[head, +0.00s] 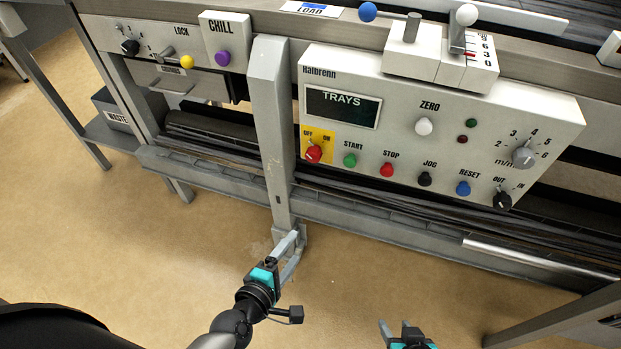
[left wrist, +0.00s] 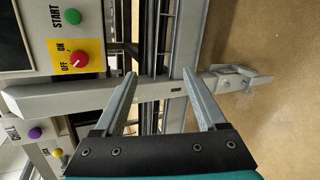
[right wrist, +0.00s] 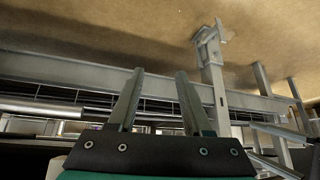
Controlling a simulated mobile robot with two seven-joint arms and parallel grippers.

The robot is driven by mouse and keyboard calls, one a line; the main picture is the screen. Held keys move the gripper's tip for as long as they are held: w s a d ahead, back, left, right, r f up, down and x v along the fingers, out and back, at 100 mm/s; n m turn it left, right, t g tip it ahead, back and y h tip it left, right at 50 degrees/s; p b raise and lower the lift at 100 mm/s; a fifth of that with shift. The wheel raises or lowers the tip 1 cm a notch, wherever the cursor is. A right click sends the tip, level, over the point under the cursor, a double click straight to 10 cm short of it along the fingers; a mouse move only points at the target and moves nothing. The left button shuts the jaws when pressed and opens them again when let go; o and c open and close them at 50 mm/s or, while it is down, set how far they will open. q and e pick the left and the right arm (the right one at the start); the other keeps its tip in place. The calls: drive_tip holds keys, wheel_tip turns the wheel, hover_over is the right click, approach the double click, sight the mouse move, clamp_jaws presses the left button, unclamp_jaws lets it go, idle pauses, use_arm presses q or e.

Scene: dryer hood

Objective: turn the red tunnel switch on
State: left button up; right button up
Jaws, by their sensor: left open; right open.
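A red rotary knob (head: 314,153) sits on a yellow plate marked OFF and ON, at the lower left of the white control panel (head: 400,150). Its pointer seems turned toward OFF, but it is small. The red knob also shows at the upper left of the left wrist view (left wrist: 79,58). My left gripper (head: 290,243) is open and empty, below the knob and near the foot of the grey upright post. My right gripper (head: 396,328) is open and empty at the bottom of the head view, well away from the panel. The red knob is not in the right wrist view.
A green START button (head: 350,160), a red STOP button (head: 387,170) and other controls stand right of the knob. The grey post (head: 270,120) rises just left of the panel. A grey rail (head: 400,220) runs below it. The floor in front is clear.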

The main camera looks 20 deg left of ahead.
use_arm(q)
wheel_tip(320, 180, up, 4)
drive_tip(key=w+n+t+b, duration=0.2)
drive_tip(key=n+t+b, duration=0.15)
drive_tip(key=n, duration=0.25)
drive_tip(key=n+t+y+b, duration=0.1)
drive_tip(key=n+b, duration=0.4)
drive_tip(key=n, duration=0.3)
approach(312, 158)
drive_tip(key=w, duration=0.4)
drive_tip(key=w+p, duration=0.1)
drive_tip(key=w, duration=0.3)
drive_tip(key=shift+w+d+f, duration=0.2)
drive_tip(key=shift+d, duration=0.05)
drive_tip(key=shift+w, duration=0.55)
use_arm(e)
wheel_tip(312, 158, up, 8)
drive_tip(key=w+t, duration=0.1)
drive_tip(key=w, duration=0.1)
drive_tip(key=shift+r, duration=0.25)
drive_tip(key=shift+w+d, duration=0.1)
use_arm(q)
clamp_jaws()
